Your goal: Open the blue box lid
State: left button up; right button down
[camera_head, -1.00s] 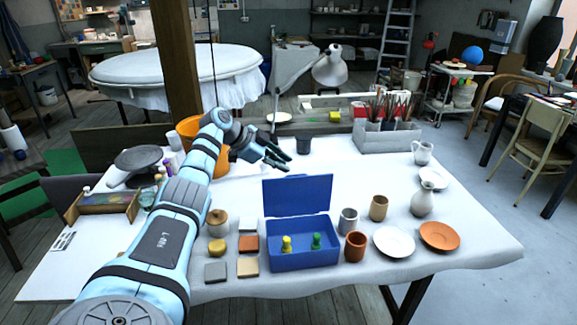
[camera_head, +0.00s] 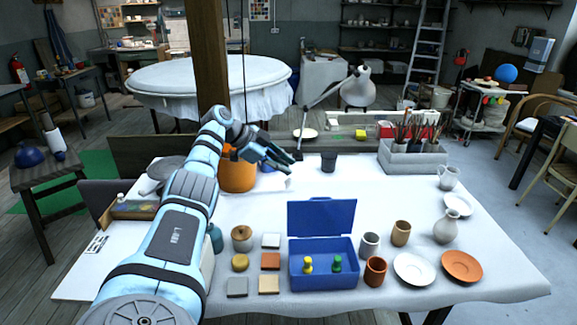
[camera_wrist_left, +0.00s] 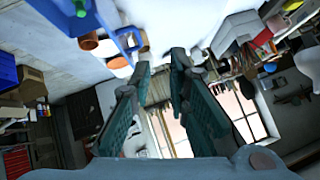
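The blue box (camera_head: 323,268) stands on the white table with its lid (camera_head: 322,217) raised upright at the back. Inside it are a yellow piece (camera_head: 308,264) and a green piece (camera_head: 338,263). My left gripper (camera_head: 290,160) is above the table's back part, behind and left of the box, apart from the lid. In the left wrist view its two fingers (camera_wrist_left: 160,85) are spread with nothing between them. Part of the blue box (camera_wrist_left: 85,10) shows at the top of that view. My right gripper is not in view.
Cups (camera_head: 375,270) and plates (camera_head: 413,269) stand right of the box. A dark cup (camera_head: 328,162) and a grey brush holder (camera_head: 412,157) stand at the back. A lamp (camera_head: 357,87) rises behind the table.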

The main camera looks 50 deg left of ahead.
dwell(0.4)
pick_arm(q)
jog(key=v, duration=1.2)
jog(key=shift+f, duration=0.15)
